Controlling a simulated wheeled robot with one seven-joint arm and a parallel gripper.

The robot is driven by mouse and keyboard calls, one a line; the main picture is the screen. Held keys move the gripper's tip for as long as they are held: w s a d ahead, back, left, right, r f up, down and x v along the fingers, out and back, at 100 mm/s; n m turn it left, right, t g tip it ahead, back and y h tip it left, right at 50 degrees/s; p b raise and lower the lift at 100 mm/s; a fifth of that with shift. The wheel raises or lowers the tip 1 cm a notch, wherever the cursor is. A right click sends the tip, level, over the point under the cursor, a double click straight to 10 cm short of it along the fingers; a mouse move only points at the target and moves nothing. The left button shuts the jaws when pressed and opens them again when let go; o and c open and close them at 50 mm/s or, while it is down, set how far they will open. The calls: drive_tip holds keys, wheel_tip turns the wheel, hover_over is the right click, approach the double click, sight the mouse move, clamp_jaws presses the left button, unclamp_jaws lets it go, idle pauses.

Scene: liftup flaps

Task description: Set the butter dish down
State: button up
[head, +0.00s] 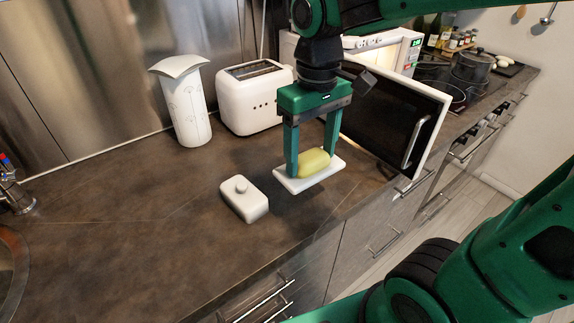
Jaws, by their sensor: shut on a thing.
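The butter dish (332,171) is a white flat tray with a yellow block of butter (314,162) on it. It is just over the dark countertop near the front edge; I cannot tell whether it touches the counter. My green gripper (311,165) points down from above, its fingers on both sides of the butter, shut on it. The white lid (245,199) with a round knob stands apart on the counter, to the left of the dish.
A microwave (390,105) stands with its door open, just right of my gripper. The counter (130,215) is clear at left, with a sink (12,265) at the far left.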

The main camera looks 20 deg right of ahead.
drive_tip(key=shift+a, duration=0.3)
drive_tip(key=w+d+f, duration=0.1)
drive_tip(key=w+f, duration=0.1)
drive_tip(key=w, duration=0.1)
drive_tip(key=w+d+f, duration=0.2)
drive_tip(key=w, duration=0.2)
drive_tip(key=w+d+f, duration=0.2)
drive_tip(key=w+f, duration=0.1)
drive_tip(key=shift+w, duration=0.25)
drive_tip(key=shift+f, duration=2)
drive_tip(key=o, duration=1.4)
drive_tip(key=shift+f, duration=0.1)
drive_tip(key=shift+o, duration=0.2)
wheel_tip(320, 180, up, 12)
drive_tip(key=shift+s, duration=0.15)
